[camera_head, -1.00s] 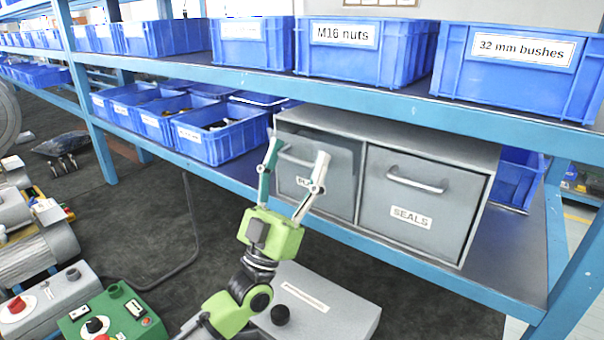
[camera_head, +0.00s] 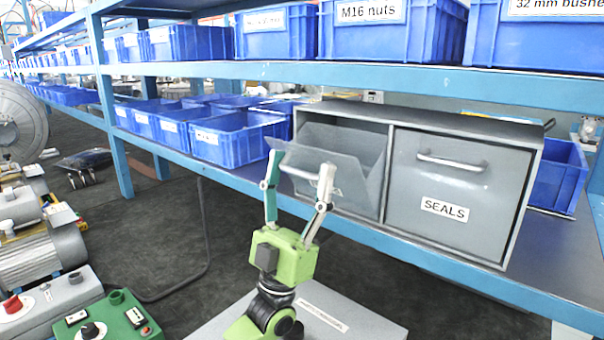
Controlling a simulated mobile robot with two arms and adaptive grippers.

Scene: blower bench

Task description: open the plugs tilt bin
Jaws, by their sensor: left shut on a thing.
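The plugs tilt bin (camera_head: 343,152) is the left one of two bins in a grey cabinet (camera_head: 440,122) on the lower shelf. Its front is tilted outward, and a dark opening shows above it. The bin's label is not readable now. The seals bin (camera_head: 447,185) on the right is closed, with its handle and label in plain view. My right gripper is not in view.
Blue bins stand on the lower shelf left of the cabinet (camera_head: 226,140) and right of it (camera_head: 560,178). The upper shelf edge (camera_head: 400,75) runs above the cabinet. A grey box (camera_head: 330,318) and a green control box (camera_head: 110,320) are low in front.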

